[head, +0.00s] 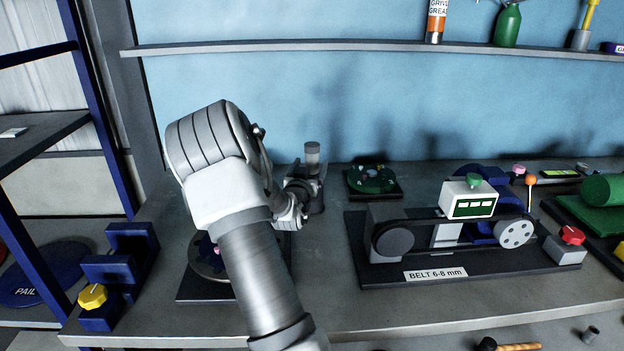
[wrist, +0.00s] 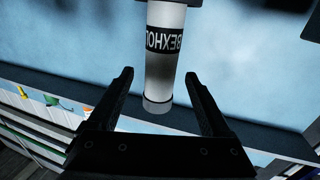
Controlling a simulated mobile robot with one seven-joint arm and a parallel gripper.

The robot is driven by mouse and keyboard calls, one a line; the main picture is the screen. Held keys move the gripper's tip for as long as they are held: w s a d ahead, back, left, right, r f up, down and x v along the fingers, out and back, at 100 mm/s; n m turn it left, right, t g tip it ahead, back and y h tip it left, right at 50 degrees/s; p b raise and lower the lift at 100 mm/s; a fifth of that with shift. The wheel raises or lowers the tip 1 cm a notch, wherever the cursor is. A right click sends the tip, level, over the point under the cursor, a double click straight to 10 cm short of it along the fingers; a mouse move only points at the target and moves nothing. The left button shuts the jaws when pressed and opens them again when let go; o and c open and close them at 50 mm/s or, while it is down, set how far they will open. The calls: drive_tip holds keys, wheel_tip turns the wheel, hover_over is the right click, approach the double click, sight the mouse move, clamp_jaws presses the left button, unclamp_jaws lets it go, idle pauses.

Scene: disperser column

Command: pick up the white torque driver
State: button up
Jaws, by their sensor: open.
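A white cylinder (wrist: 163,68) with a black lettered band and a grey end lies in line with the space between my fingers in the wrist view. It appears to be the white torque driver, but its full shape is hidden. A grey-topped upright cylinder (head: 312,157) at the back of the bench in the head view looks like the same thing. My gripper (wrist: 159,78) is open, with one finger on each side of the cylinder in the picture. I cannot tell whether the cylinder is fully between them. In the head view my arm partly hides the gripper.
A belt rig (head: 440,275) stands on the bench to the right. Blue blocks with a yellow knob (head: 92,296) stand at the left. A wall shelf (head: 300,46) runs above. My arm partly covers a dark plate (head: 195,290).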

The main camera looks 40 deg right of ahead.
drive_tip(key=shift+p+x, duration=0.3)
drive_tip(key=shift+x, duration=2.75)
drive_tip(key=shift+f, duration=0.15)
clamp_jaws()
